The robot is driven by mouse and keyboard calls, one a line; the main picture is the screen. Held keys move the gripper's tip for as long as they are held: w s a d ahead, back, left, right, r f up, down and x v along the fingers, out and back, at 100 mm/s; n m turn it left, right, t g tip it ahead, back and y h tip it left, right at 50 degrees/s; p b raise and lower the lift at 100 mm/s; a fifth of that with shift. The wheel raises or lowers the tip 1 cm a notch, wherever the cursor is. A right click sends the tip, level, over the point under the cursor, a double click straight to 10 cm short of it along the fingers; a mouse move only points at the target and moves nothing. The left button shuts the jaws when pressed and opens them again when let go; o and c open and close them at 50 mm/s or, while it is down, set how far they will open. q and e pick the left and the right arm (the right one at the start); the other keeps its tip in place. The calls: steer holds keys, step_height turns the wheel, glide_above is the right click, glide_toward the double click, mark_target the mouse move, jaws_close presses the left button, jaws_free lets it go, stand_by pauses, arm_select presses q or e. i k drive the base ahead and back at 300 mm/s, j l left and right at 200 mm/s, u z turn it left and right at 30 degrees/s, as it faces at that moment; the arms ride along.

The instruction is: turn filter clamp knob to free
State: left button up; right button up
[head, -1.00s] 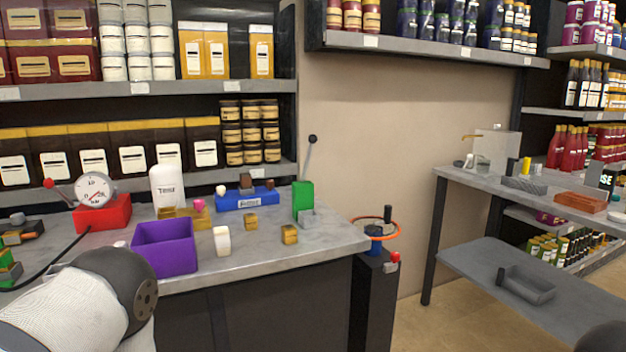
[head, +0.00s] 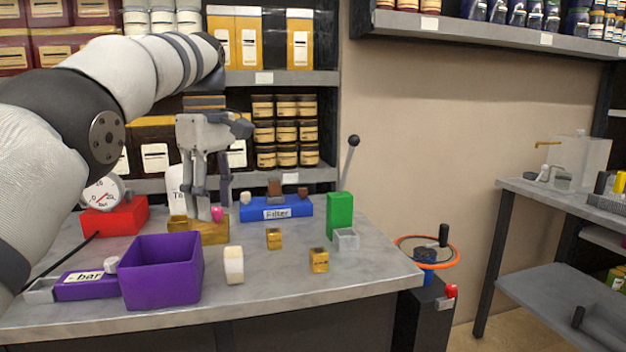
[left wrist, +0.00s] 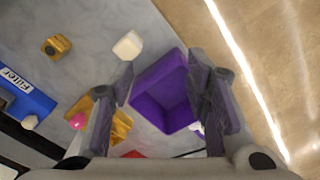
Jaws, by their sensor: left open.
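The blue filter block (head: 277,212), labelled "Filter", sits at the back of the bench. It carries a white knob (head: 245,197) at its left end and brown parts (head: 274,187) in the middle and at the right. Which of these is the clamp knob I cannot tell. The block shows partly at the left edge of the left wrist view (left wrist: 22,97). My left gripper (head: 210,198) is open, pointing down in front of or above the gold block (head: 205,231) with a pink knob (head: 217,213), left of the filter block. My right gripper is not in view.
A purple bin (head: 160,280) and a white block (head: 233,265) stand near the front edge. Small gold cubes (head: 318,260) and a green block with a tall lever (head: 341,214) stand right. A red gauge base (head: 115,217) stands left. Shelf jars (head: 286,132) are behind.

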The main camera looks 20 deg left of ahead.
mark_target(303, 192)
steer(key=i, duration=1.5)
